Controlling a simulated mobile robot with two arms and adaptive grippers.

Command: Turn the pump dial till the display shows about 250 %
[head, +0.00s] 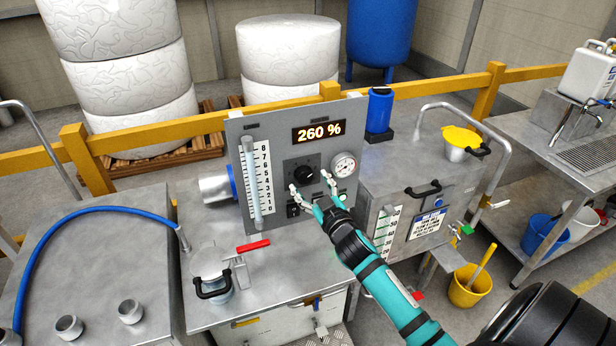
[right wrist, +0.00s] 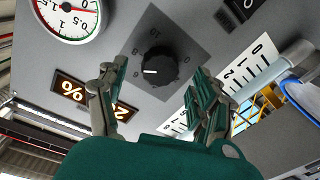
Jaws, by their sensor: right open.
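The pump dial (head: 304,173) is a black knob on a dark square plate of the grey upright panel (head: 240,128). It also shows in the right wrist view (right wrist: 158,66), with a white pointer mark. My right gripper (head: 310,184) is open in front of the panel. In the right wrist view its fingers (right wrist: 157,95) stand on either side of the dial's line, short of the knob and apart from it. My left gripper is not in view.
A round gauge (head: 344,165) sits right of the dial and a level tube (head: 252,182) with a number scale left of it. A black switch (head: 293,210) is below. A red-handled valve (head: 253,246) and blue hose (head: 90,212) lie on the left. A yellow rail (head: 160,128) runs behind.

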